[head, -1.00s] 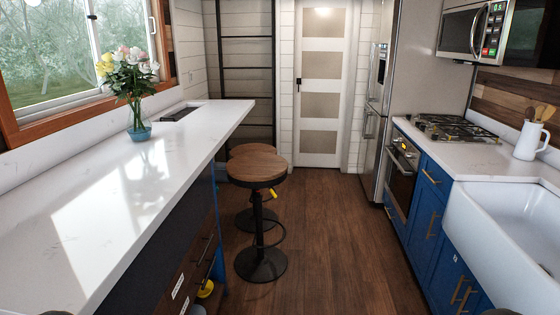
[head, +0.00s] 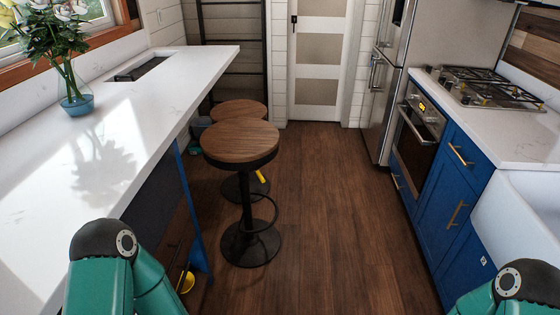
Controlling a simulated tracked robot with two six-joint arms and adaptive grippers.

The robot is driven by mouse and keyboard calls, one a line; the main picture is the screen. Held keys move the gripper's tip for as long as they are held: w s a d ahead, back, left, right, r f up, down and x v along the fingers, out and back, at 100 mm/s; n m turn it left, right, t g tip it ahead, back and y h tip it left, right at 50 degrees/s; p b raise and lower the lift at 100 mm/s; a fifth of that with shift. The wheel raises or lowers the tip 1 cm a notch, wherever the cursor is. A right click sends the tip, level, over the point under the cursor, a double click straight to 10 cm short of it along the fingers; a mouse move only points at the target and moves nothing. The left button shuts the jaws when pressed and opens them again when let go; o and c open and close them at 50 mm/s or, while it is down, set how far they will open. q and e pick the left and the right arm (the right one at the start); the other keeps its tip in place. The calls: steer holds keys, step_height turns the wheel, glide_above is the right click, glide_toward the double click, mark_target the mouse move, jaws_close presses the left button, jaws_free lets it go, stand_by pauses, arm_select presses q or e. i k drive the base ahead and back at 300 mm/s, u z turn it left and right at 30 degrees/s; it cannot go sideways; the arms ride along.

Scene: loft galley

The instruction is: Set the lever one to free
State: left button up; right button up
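No part labelled lever one can be made out. A small yellow piece (head: 261,177) shows beside the post of the wooden-topped stool (head: 240,139), partly hidden behind it; I cannot tell whether it is a lever or how it is set. Another yellow piece (head: 186,283) shows low under the counter at the lower left, partly hidden by my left arm. Green links of both my arms show at the bottom corners. Neither gripper is in view.
A white counter (head: 130,110) with a flower vase (head: 76,95) runs along the left. A second stool (head: 238,110) stands behind the first. Blue cabinets (head: 447,190), an oven (head: 415,140) and a white sink (head: 530,215) line the right. The wooden floor (head: 325,220) between is clear.

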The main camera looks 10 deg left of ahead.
mark_target(258, 173)
steer(key=z, duration=0.15)
steer(key=i, duration=1.4)
steer(key=z, duration=0.2)
